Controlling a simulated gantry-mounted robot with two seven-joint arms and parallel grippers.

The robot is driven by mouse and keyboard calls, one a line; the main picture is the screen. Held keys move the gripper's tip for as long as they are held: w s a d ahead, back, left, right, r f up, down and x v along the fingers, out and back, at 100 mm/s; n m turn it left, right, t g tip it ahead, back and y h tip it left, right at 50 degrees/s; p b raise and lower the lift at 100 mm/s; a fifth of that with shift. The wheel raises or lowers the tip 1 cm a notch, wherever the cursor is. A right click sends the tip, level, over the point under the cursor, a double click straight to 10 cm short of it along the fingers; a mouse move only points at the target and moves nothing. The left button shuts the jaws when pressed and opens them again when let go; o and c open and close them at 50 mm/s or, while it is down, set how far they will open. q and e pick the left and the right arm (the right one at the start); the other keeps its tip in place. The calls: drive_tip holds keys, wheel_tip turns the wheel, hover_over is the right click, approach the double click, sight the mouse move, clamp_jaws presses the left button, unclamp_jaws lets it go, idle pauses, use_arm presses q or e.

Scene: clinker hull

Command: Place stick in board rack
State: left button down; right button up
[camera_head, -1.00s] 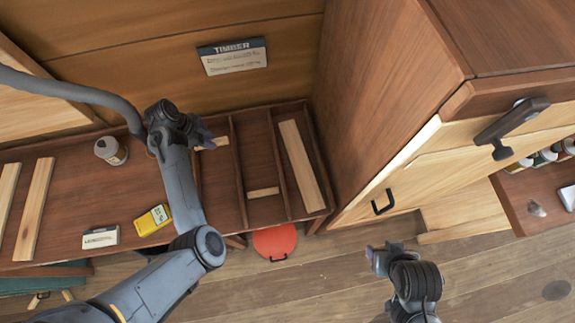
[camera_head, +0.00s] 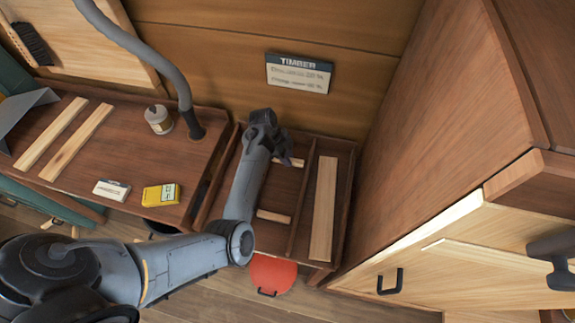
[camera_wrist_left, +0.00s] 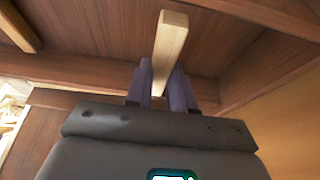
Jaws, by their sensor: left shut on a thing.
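My left gripper (camera_head: 283,158) is over the back part of the board rack, a brown wooden tray with dividers (camera_head: 300,205) below the TIMBER sign. It is shut on a short pale wooden stick (camera_head: 290,163). In the left wrist view the stick (camera_wrist_left: 170,45) sits between the two fingers (camera_wrist_left: 160,85) and sticks out past their tips, above the brown rack boards (camera_wrist_left: 110,40). I cannot tell whether it touches the rack floor. A long pale board (camera_head: 323,205) lies in the right compartment. A short pale piece (camera_head: 273,216) lies nearer the front. My right gripper is out of view.
A tall wooden cabinet (camera_head: 440,150) stands close on the rack's right. A red lid (camera_head: 272,274) is below the rack front.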

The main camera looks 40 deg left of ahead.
use_arm(q)
drive_tip(key=shift+f+b, duration=0.3)
drive_tip(key=shift+f, duration=1.7)
drive_tip(key=shift+f, duration=0.15)
drive_tip(key=c, duration=1)
unclamp_jaws()
